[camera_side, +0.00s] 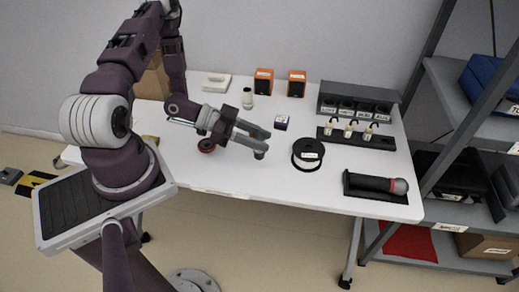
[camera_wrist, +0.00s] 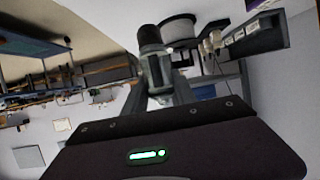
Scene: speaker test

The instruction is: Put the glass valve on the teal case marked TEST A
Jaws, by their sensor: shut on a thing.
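My gripper (camera_side: 262,141) is above the front middle of the white table, its fingers pointing right. It is shut on a small dark cylinder (camera_side: 260,154), which hangs at the fingertips. In the wrist view the cylinder (camera_wrist: 150,40) stands between the fingertips of my gripper (camera_wrist: 157,72). I cannot tell whether it is glass. A thin teal edge (camera_side: 181,122) shows behind my arm at the table's left; the rest of it is hidden and no TEST A marking is readable.
Farther right are a black tray (camera_side: 384,143) with white-topped pieces and a microphone (camera_side: 375,183). Two orange speakers (camera_side: 263,82) stand at the back.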

